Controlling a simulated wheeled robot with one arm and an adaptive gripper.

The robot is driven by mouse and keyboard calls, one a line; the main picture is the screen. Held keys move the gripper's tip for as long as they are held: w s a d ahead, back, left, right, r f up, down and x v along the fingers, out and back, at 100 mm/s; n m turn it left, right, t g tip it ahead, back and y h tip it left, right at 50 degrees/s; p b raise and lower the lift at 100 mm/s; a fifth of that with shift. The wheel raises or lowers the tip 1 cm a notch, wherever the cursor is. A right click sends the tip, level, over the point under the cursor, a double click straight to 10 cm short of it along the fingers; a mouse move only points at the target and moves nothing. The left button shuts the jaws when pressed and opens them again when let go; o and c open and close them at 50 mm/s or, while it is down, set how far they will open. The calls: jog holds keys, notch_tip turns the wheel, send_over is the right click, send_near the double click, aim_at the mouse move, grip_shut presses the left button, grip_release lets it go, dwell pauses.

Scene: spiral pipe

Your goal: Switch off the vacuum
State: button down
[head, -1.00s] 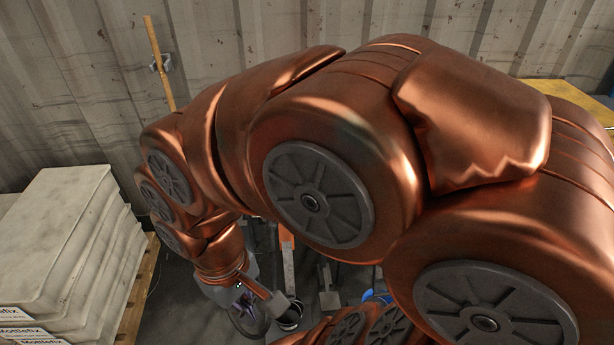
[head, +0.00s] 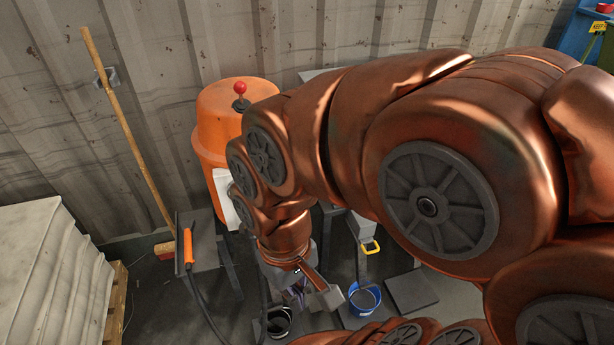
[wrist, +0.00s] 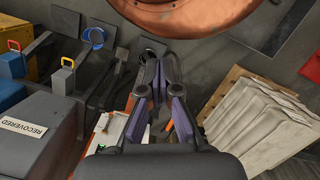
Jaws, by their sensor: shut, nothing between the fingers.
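An orange drum-shaped machine (head: 217,125), which I take for the vacuum, stands against the corrugated wall. A lever with a red ball knob (head: 240,88) stands up on its top, and a white panel (head: 222,196) is on its front. My arm hides its right side. In the wrist view an orange body with a white panel (wrist: 112,132) shows low, left of the fingers, partly hidden. My gripper (head: 312,292) points down, in front of the drum and lower than its knob, apart from it. In the wrist view the gripper (wrist: 157,72) is shut and empty.
Pale stacked slabs (head: 40,270) on a pallet stand at left. A broom (head: 125,125) leans on the wall. An orange-handled tool (head: 187,245) with a cable stands near the drum. A blue bucket (head: 364,298) is on the floor. A "RECOVERED" box (wrist: 35,130) is close at left in the wrist view.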

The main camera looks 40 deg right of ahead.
dwell(0.3)
jog(key=w+a+f+m+y+b, duration=0.6)
jog(key=w+f+m+y+b, duration=0.15)
jog(key=m, duration=0.35)
jog(key=w+d+f+m+t+y+b, duration=0.2)
jog(key=w+f+m+t+y+b, duration=0.15)
jog(key=w+m, duration=0.65)
jog(key=w+d+f+m+t+y+b, duration=0.25)
jog(key=w+d+m+t+b, duration=0.45)
jog(key=d+m, duration=0.6)
jog(key=d+f+m+t+h+b, duration=0.1)
jog(key=d+f+m+t+h, duration=0.2)
jog(key=d+m, duration=0.4)
jog(key=d+f+m+t+h+b, duration=0.1)
jog(key=d+f+m+t+h, duration=0.2)
jog(key=d+m+t, duration=0.3)
jog(key=d+m, duration=0.1)
jog(key=d, duration=0.4)
jog(key=shift+d+m, duration=0.3)
